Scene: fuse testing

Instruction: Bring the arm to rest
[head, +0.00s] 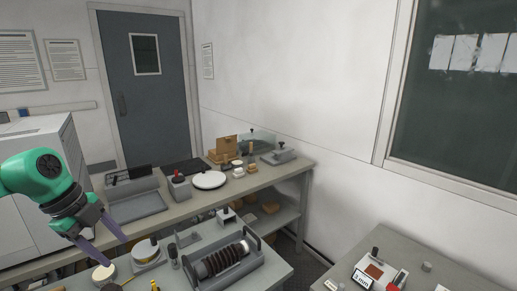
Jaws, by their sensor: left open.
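My left gripper (98,246) comes in from the left on a green arm link (40,174). Its two grey-purple fingers are spread apart and point down to the right. Nothing shows between them. In the picture the fingertips lie just above a round cream-topped piece (104,272) near the front bench; I cannot tell how far above it they are. My right gripper does not show in the head view.
The front bench (268,277) carries a dark ribbed coil in a grey frame (222,262) and a round dial-like piece (146,252). A back bench holds a grey tray (137,206), a white plate (209,180) and a wooden box (222,148). Another table (440,280) stands at lower right.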

